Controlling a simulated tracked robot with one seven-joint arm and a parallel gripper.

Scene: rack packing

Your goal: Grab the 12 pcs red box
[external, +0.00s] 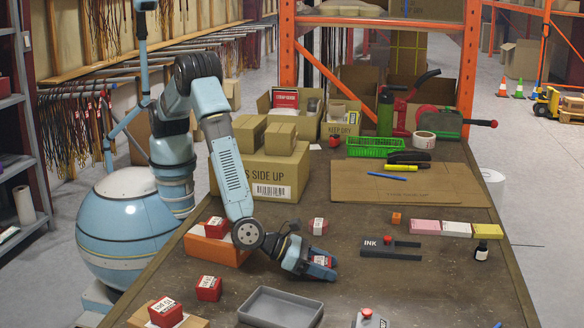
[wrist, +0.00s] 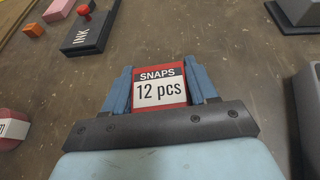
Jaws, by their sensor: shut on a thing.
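In the wrist view a red box (wrist: 158,87) with a label reading "SNAPS 12 pcs" sits between the two blue fingers of my gripper (wrist: 160,85). The fingers touch its left and right sides. In the external view my gripper (external: 323,268) is low over the brown table, shut on the small red box (external: 322,261), which is partly hidden by a finger. I cannot tell whether the box touches the table. Other small red boxes are on the left: one on the table (external: 209,288), one on a cardboard box (external: 165,312), one on an orange box (external: 215,227).
A grey tray (external: 281,307) lies in front of my gripper. An ink pad (external: 391,248) with a red-knobbed stamp is behind and right of it. A red round-sided item (external: 318,226) stands behind. Cardboard boxes (external: 262,172) are at back left.

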